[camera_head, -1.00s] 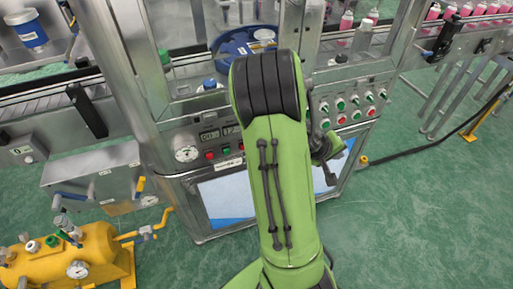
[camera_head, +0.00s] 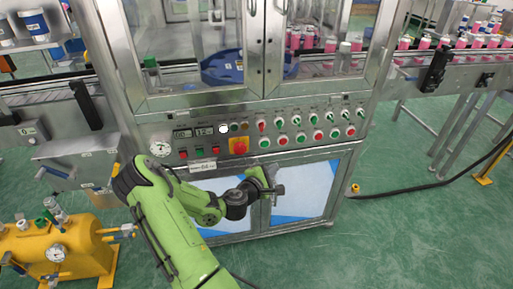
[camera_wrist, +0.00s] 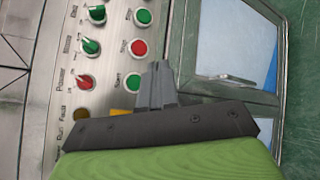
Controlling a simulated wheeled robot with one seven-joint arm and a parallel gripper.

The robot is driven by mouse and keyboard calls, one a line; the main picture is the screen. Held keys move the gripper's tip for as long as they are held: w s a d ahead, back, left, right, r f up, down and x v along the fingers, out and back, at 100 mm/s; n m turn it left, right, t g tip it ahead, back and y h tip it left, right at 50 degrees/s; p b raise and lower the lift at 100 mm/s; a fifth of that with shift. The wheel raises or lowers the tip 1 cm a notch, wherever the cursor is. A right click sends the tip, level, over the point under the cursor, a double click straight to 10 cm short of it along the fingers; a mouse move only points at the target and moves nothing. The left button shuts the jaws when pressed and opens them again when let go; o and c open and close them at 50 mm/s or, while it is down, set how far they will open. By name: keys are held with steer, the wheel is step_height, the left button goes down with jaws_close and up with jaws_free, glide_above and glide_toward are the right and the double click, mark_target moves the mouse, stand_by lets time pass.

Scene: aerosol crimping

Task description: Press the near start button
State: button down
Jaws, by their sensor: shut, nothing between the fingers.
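The control panel (camera_head: 222,153) of the steel machine carries a lower row of green and red buttons. In the wrist view, a green button (camera_wrist: 133,81) with a start label lies just left of my shut, empty gripper (camera_wrist: 159,68). The fingertips look apart from it, though depth is hard to judge. A red button (camera_wrist: 138,47) and another green button (camera_wrist: 143,17) follow above it.
Rotary switches (camera_wrist: 84,82) sit beside the buttons. A red emergency stop on a yellow plate (camera_head: 239,146) is left of the green button. Cabinet doors (camera_head: 303,195) are below the panel. A yellow tank (camera_head: 58,252) stands at lower left.

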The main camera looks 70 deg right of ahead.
mark_target(265, 144)
steer(key=w+d+p, duration=0.3)
steer(key=w+d, duration=0.1)
steer(key=d, duration=0.3)
steer(key=shift+w+d, duration=0.2)
steer(key=shift+d, duration=0.05)
stand_by(2.0)
steer(key=shift+w+d, duration=0.2)
steer(key=shift+d, duration=0.2)
